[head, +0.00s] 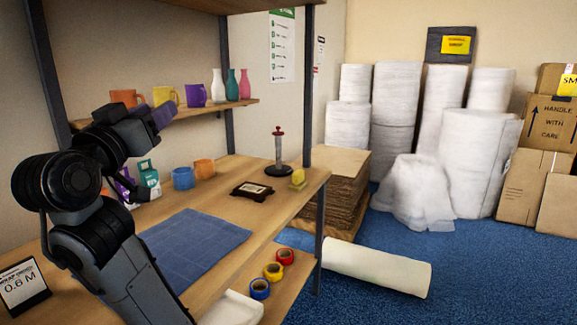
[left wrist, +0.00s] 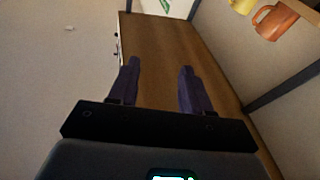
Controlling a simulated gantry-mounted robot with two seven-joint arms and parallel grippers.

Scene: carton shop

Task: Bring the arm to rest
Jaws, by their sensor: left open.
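My left arm comes in from the left in the head view, bent at the elbow, in front of the shelf and workbench. My left gripper (head: 162,115) is up near the shelf with the mugs and vases, above the bench. In the left wrist view its two dark fingers (left wrist: 158,88) are apart with nothing between them. Behind them is a brown wooden surface. My right gripper is in neither view.
A shelf (head: 190,113) holds mugs and vases. White rolls (head: 395,110) and cartons (head: 535,185) stand behind; blue floor is partly clear.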

